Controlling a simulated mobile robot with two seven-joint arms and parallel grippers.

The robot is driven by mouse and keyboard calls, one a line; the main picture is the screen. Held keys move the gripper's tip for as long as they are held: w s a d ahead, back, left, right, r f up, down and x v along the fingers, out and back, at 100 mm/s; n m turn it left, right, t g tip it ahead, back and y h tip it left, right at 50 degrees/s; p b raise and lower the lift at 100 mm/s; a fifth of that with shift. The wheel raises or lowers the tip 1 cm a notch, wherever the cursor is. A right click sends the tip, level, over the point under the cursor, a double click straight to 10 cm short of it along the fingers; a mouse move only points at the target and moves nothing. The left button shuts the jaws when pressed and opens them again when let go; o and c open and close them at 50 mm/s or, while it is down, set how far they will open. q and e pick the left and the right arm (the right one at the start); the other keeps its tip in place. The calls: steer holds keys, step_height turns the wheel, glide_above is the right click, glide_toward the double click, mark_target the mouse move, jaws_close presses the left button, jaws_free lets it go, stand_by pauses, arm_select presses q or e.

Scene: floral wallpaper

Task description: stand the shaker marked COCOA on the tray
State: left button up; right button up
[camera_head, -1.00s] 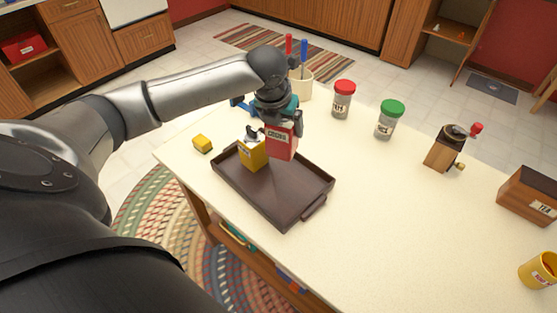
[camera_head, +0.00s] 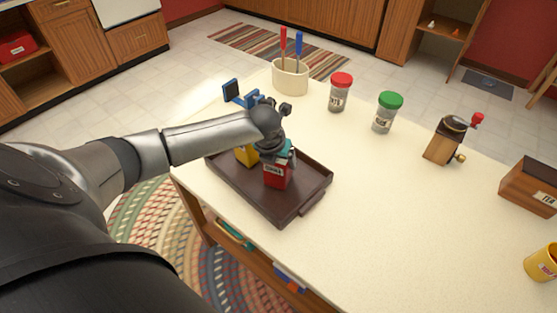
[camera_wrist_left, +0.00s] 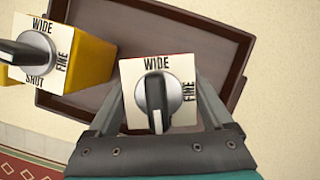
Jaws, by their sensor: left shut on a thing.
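A red shaker (camera_head: 276,177) with a pale label is held upright in my left gripper (camera_head: 278,155), over the middle of the tray (camera_head: 298,207). The label is too small to read for sure. I cannot tell whether its base touches the tray floor. In the left wrist view, its white dial top (camera_wrist_left: 183,68) sits between the fingers of my left gripper (camera_wrist_left: 163,95). A yellow shaker (camera_head: 244,156) stands on the tray to the left, partly hidden by my arm, and its yellow side also shows in the wrist view (camera_wrist_left: 88,62). My right gripper is out of view.
Behind the tray stand a cream pot (camera_head: 290,80) with red and blue utensils, a red-lidded jar (camera_head: 340,97) and a green-lidded jar (camera_head: 385,118). A grinder (camera_head: 441,143), a wooden TEA box (camera_head: 530,190) and a yellow mug (camera_head: 543,262) are at the right. The table centre-right is clear.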

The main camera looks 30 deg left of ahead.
arm_select(q)
steer(key=o, duration=1.3)
steer(key=shift+r, duration=0.4)
steer(key=p+v, duration=0.3)
steer(key=v, duration=0.8)
steer(key=shift+s, duration=0.25)
steer(key=shift+d+r, duration=0.1)
